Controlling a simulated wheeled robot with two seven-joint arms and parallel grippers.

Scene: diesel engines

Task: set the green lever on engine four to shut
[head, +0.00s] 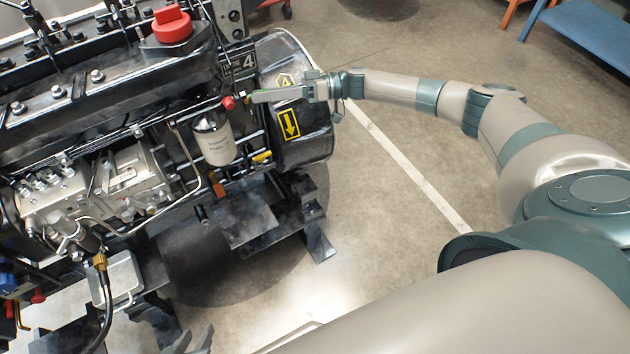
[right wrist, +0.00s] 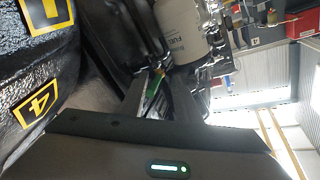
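Engine four (head: 110,80) fills the left of the head view, with a "4" plate (head: 249,60) on its end. My right gripper (head: 255,97) reaches in from the right, just above the white fuel filter (head: 215,142). In the right wrist view its two fingers (right wrist: 158,88) stand apart, with the green lever (right wrist: 153,86) between them near the tips. I cannot tell whether they touch it. In the head view the lever is mostly hidden by the gripper. Two grey prongs at the bottom edge look like my left gripper (head: 195,338), apart and empty.
A red knob (head: 228,103) sits just left of my right fingertips. A yellow lever (head: 262,157) and an orange-red lever (head: 217,185) are lower down. A black end housing with a yellow down-arrow sticker (head: 289,124) stands below my right gripper. Open floor (head: 385,150) lies to the right.

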